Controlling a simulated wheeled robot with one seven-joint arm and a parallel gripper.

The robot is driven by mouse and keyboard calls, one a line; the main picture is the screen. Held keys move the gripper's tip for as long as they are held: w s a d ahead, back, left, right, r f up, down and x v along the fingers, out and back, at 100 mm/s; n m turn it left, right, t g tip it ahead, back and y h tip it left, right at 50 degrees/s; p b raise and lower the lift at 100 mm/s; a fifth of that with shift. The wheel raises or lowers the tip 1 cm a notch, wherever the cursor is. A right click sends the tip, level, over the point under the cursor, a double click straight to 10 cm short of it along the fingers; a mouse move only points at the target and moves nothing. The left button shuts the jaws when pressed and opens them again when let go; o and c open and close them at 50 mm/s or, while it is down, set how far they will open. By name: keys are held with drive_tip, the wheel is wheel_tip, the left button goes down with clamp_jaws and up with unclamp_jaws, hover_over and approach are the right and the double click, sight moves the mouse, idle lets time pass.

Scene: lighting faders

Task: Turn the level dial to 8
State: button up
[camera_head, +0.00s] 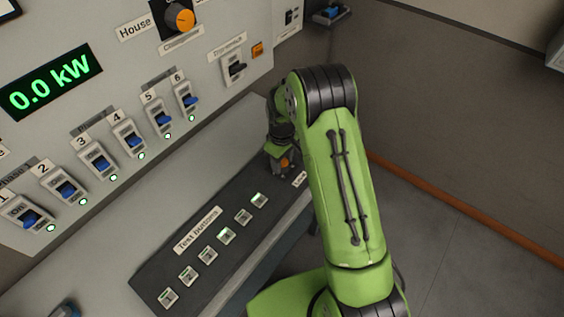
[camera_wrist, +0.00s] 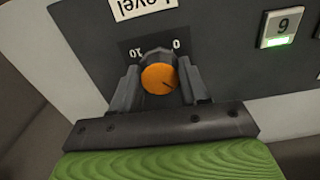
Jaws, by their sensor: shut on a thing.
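The level dial (camera_wrist: 158,78) has an orange cap with a dark pointer line towards the lower right of the wrist view. Its scale shows upside down there, with 0 at the right and 10 at the left above the dial. The "Level" label (camera_wrist: 141,6) lies beyond it. My gripper (camera_wrist: 159,72) has one finger on each side of the dial and is shut on it. In the head view, my gripper (camera_head: 280,158) is at the far end of the dark panel, and a little of the orange dial (camera_head: 285,163) shows.
Several lit test buttons (camera_head: 227,236) run along the dark panel (camera_head: 150,277); the nearest, marked 6 upside down (camera_wrist: 283,28), is right of the dial in the wrist view. The upright panel carries blue switches (camera_head: 129,139), a house dial (camera_head: 180,18) and a 0.0 kW display (camera_head: 50,84).

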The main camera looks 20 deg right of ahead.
drive_tip(key=m+b, duration=0.1)
drive_tip(key=m, duration=0.5)
drive_tip(key=m+b, duration=0.1)
drive_tip(key=m, duration=0.5)
drive_tip(key=shift+m, duration=0.4)
drive_tip(key=m+b, duration=0.1)
drive_tip(key=m, duration=1)
drive_tip(key=shift+m+b, duration=0.4)
drive_tip(key=o, duration=1.1)
drive_tip(key=shift+c, duration=0.2)
drive_tip(key=shift+r, duration=0.1)
